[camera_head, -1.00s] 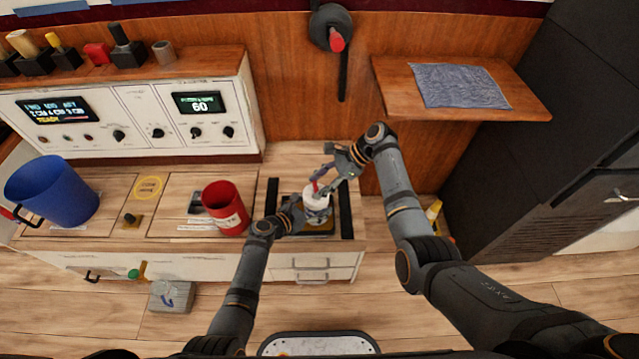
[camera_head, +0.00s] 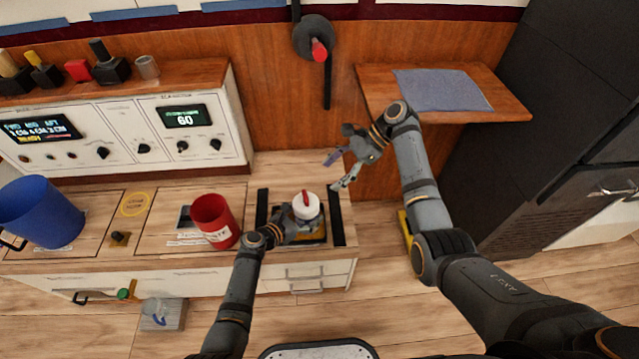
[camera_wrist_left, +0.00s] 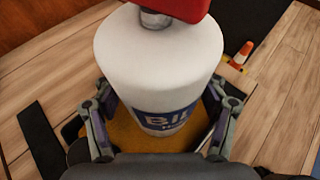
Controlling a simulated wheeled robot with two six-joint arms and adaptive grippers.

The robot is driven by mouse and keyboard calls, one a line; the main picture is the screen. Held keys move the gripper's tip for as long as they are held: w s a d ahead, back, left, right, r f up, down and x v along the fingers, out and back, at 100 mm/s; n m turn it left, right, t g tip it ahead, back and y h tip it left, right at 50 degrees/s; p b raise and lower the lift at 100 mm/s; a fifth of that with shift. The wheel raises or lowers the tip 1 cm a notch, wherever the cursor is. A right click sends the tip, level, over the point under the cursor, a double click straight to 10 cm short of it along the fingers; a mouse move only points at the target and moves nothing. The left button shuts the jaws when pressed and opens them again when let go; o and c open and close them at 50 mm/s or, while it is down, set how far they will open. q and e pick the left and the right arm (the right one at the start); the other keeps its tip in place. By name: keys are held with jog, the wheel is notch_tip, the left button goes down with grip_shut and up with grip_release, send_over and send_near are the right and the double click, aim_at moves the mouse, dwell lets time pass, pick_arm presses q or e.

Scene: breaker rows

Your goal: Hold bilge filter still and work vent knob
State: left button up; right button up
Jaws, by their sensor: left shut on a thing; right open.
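The bilge filter (camera_head: 307,211) is a white canister with a blue label, standing upright on a yellowish base (camera_head: 318,238) on the counter. In the left wrist view the filter (camera_wrist_left: 160,65) fills the middle, its label partly readable as "Bil". The red vent knob (camera_head: 306,198) is on top of it; it also shows at the top edge of the left wrist view (camera_wrist_left: 172,6), partly cut off. My left gripper (camera_head: 290,226) is shut on the filter's body, one finger on each side. My right gripper (camera_head: 336,171) is open and empty, up and right of the knob, apart from it.
Dark strips (camera_head: 335,217) flank the filter's base. A red bin (camera_head: 214,221) stands left of my left gripper, and a blue bin (camera_head: 40,213) farther left. A wooden shelf (camera_head: 510,104) with a grey cloth (camera_head: 443,90) juts out behind my right arm. The counter behind the filter is clear.

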jog(key=shift+v, duration=0.9)
